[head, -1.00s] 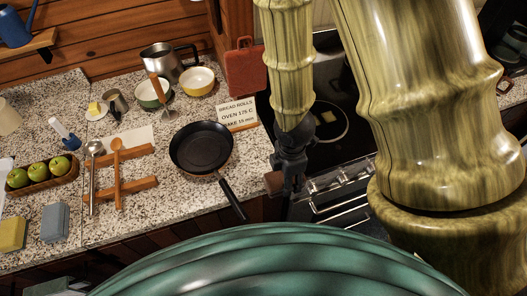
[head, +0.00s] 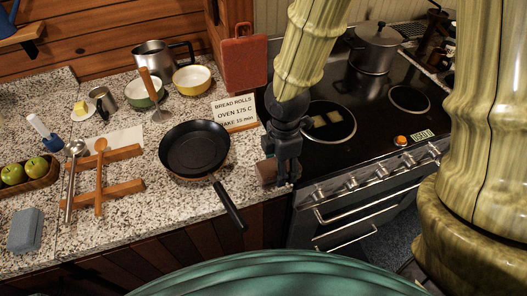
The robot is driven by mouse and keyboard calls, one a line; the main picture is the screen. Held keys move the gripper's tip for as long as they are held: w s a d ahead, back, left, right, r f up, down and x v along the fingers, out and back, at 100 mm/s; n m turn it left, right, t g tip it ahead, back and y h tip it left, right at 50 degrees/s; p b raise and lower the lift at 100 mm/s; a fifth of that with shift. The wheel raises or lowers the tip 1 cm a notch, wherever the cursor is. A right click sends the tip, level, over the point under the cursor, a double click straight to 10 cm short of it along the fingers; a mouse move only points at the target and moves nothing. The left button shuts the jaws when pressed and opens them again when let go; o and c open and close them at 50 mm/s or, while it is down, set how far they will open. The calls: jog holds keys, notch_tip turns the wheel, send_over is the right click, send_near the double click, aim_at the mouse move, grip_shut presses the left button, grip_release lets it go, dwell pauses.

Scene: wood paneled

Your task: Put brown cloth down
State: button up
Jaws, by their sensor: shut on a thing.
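My gripper (head: 281,180) points down in the head view, at the right end of the granite counter beside the stove. It is shut on a small brown cloth (head: 266,173). The cloth shows mostly to the left of the fingers, and the rest is hidden behind them. It is near the counter's front corner; I cannot tell whether it touches the counter.
A black frying pan (head: 194,149) stands left of my gripper, its handle (head: 230,206) past the counter's front edge. A recipe card (head: 234,112) and red board (head: 244,60) are behind. The stove (head: 365,130) with a pot (head: 375,48) is to the right.

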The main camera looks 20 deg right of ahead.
jog(key=p, duration=0.4)
send_over(263, 155)
jog(key=shift+f, duration=0.55)
jog(key=shift+f+p, duration=0.45)
jog(key=shift+f, duration=1.3)
jog(key=shift+s+f, duration=0.1)
jog(key=shift+f, duration=0.05)
jog(key=o, duration=1.3)
jog(key=shift+o, duration=0.2)
notch_tip(263, 155, up, 12)
jog(key=b, duration=0.2)
jog(key=shift+r, duration=0.2)
